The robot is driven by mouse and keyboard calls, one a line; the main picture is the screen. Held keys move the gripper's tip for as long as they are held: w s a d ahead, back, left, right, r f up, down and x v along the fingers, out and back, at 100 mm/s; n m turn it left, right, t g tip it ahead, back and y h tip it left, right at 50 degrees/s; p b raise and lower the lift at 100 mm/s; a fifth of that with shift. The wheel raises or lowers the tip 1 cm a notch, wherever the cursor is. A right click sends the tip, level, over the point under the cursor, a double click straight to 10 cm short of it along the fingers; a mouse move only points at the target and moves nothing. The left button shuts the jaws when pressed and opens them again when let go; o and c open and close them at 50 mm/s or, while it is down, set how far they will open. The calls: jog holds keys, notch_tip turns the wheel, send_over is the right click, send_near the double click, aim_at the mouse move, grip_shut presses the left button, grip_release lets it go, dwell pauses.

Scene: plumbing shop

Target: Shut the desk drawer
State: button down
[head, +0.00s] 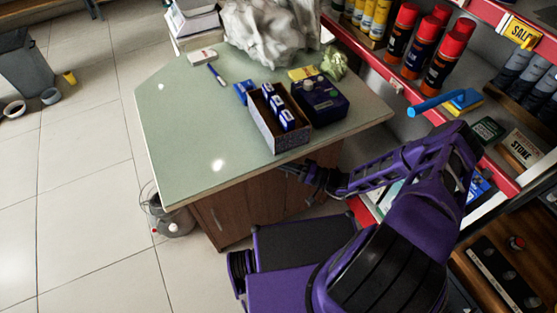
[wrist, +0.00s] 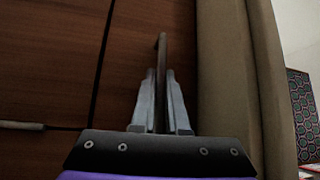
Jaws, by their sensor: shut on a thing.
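The desk (head: 180,150) has a pale green top and brown wooden fronts, seen in the head view. My gripper (head: 289,170) reaches its front just below the top's edge. In the wrist view, my gripper (wrist: 160,78) has its two fingers on either side of a thin drawer handle (wrist: 162,48), shut on it. The brown drawer front (wrist: 125,75) lies behind the handle, beside the beige desktop edge (wrist: 230,80). A dark seam borders the drawer front on the left. How far the drawer stands out is hard to tell; my arm partly hides it in the head view.
On the desk are a box of blue-and-white packets (head: 262,125), a dark purple case (head: 318,100) and a grey covered heap (head: 265,35). A red-edged shelf (head: 400,95) with spray cans stands close on the right. The tiled floor (head: 75,200) on the left is mostly clear.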

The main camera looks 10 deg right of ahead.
jog(key=shift+w, duration=0.2)
jog(key=c, duration=1.2)
grip_release()
jog(key=v, duration=1.7)
jog(key=shift+s+d, duration=0.2)
jog(key=shift+s, duration=0.05)
